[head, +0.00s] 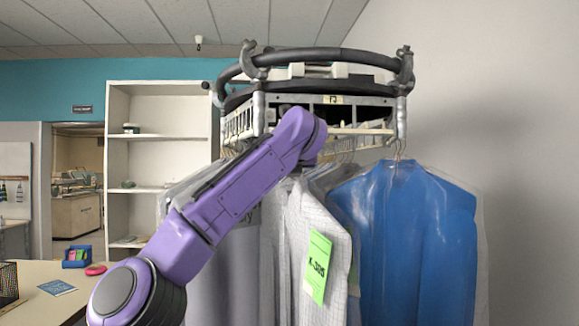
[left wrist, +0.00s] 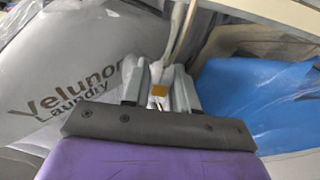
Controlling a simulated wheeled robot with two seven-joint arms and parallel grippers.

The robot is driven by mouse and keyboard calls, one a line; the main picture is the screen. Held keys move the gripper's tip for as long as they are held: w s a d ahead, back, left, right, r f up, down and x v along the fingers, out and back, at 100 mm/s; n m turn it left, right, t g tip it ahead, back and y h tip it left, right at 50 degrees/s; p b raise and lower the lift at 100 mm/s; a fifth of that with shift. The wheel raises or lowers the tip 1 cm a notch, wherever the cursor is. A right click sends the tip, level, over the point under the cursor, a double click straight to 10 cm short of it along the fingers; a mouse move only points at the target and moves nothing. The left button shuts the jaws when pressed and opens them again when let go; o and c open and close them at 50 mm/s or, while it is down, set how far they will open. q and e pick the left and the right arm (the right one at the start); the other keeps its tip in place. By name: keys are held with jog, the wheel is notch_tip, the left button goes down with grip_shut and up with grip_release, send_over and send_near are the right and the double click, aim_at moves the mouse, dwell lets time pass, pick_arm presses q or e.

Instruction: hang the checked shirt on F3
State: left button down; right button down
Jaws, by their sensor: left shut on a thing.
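A pale, finely checked shirt (head: 303,235) hangs below the rail in the head view, with a green tag (head: 318,267) on its front. My left arm reaches up in front of the rail, and its gripper is hidden behind the arm there. In the left wrist view my left gripper (left wrist: 160,92) is shut on a pale hanger neck (left wrist: 181,45), with a small orange-brown patch between the fingers. The join between this hanger and the checked shirt is hidden. My right gripper is out of view.
The round rail (head: 325,55) has dark tubes and a grey frame. A blue garment in clear plastic (head: 405,240) hangs close on the right. A grey bag with "Velunor Laundry" print (left wrist: 75,75) is close on the left. A table (head: 60,290) stands at lower left.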

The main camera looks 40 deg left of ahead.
pick_arm(q)
jog(key=c, duration=0.8)
grip_release()
jog(key=shift+s+d, duration=0.15)
jog(key=shift+d, duration=0.05)
jog(key=b+v, duration=0.3)
jog(key=v, duration=0.7)
jog(key=shift+r, duration=0.15)
jog(key=shift+o, duration=0.6)
